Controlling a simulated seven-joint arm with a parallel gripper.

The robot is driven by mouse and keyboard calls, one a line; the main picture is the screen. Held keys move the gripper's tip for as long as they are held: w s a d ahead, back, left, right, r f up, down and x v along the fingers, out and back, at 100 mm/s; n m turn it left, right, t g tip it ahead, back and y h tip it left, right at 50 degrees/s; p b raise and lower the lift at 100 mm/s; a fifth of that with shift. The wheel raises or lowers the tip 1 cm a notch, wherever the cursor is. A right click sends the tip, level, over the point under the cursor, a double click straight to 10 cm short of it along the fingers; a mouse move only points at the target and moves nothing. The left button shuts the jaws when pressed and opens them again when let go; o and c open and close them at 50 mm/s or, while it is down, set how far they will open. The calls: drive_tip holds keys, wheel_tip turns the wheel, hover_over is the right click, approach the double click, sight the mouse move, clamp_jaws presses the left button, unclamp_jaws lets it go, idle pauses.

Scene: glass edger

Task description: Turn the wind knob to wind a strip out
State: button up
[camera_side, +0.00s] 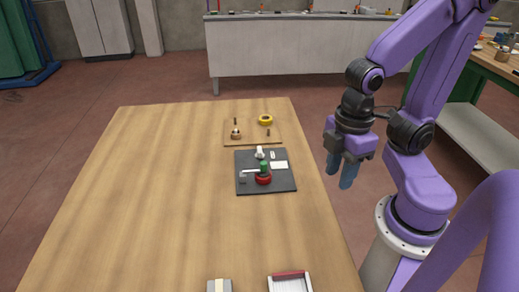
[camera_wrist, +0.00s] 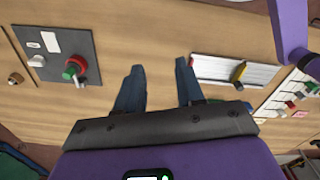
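A dark plate (camera_side: 247,186) lies on the wooden table. On it a red round base (camera_side: 263,179) carries a green knob (camera_side: 263,167), with a pale arm reaching left from it. A white knob (camera_side: 260,153) and a white label (camera_side: 279,165) sit behind. Which knob is the wind knob is not marked legibly. My gripper (camera_side: 339,181) hangs right of the table edge, apart from the plate. In the wrist view its fingers (camera_wrist: 159,66) are spread and empty.
A wooden board (camera_side: 249,141) with pegs and a yellow ring (camera_side: 265,119) lies behind the plate. A white tray with a red edge (camera_side: 290,282) and a pale block (camera_side: 219,286) stand at the near edge. The table's left half is clear.

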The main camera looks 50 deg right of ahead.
drive_tip(key=o, duration=0.5)
drive_tip(key=shift+w+a+r, duration=0.15)
drive_tip(key=shift+w+a, duration=0.1)
drive_tip(key=shift+w, duration=0.4)
drive_tip(key=shift+c, duration=0.2)
drive_tip(key=w+a+m, duration=0.1)
drive_tip(key=w, duration=0.7)
drive_tip(key=m, duration=0.3)
hover_over(260, 149)
wheel_tip(260, 149, down, 2)
wheel_tip(260, 149, down, 16)
drive_tip(key=shift+a+f, duration=0.1)
drive_tip(key=shift+f, duration=0.15)
drive_tip(key=c, duration=1.1)
